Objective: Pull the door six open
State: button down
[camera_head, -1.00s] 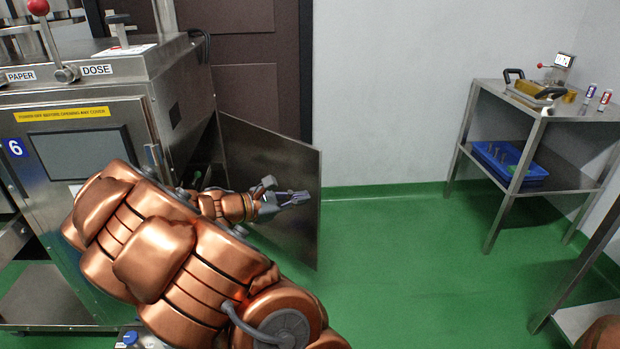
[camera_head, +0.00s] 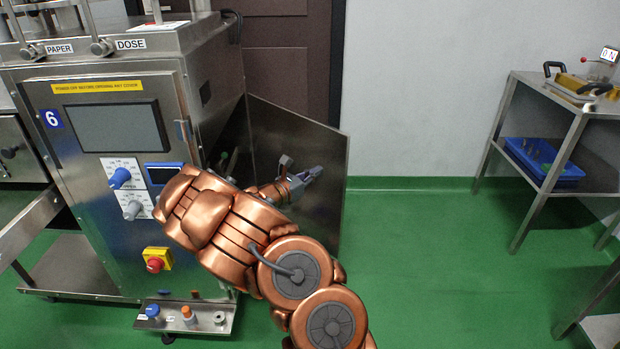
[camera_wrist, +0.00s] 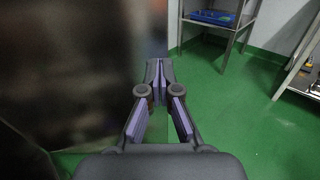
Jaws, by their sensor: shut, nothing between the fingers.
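The machine marked 6 (camera_head: 88,200) stands at the left in the head view. Its steel side door (camera_head: 318,150) stands swung out to the right, away from the cabinet side. My gripper (camera_head: 314,173) is in front of the door's inner face, with its fingers pointing right toward the door's free edge. In the wrist view my gripper (camera_wrist: 158,66) is shut and empty, and the dark door face (camera_wrist: 70,70) fills the left side. Whether the fingers touch the door I cannot tell. My arm hides part of the door opening.
A steel table (camera_head: 548,130) with a blue tray (camera_head: 545,172) on its lower shelf stands at the right. Another steel frame (camera_head: 600,322) is at the lower right. The green floor (camera_head: 440,260) between machine and table is clear. A brown door (camera_head: 285,60) is behind.

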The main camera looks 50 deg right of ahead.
aim_at(343, 157)
jog(key=d, duration=0.3)
jog(key=d+b, duration=0.1)
jog(key=d, duration=0.2)
jog(key=s+d+b, duration=0.1)
jog(key=d, duration=0.2)
jog(key=shift+d, duration=0.3)
jog(key=shift+d, duration=0.1)
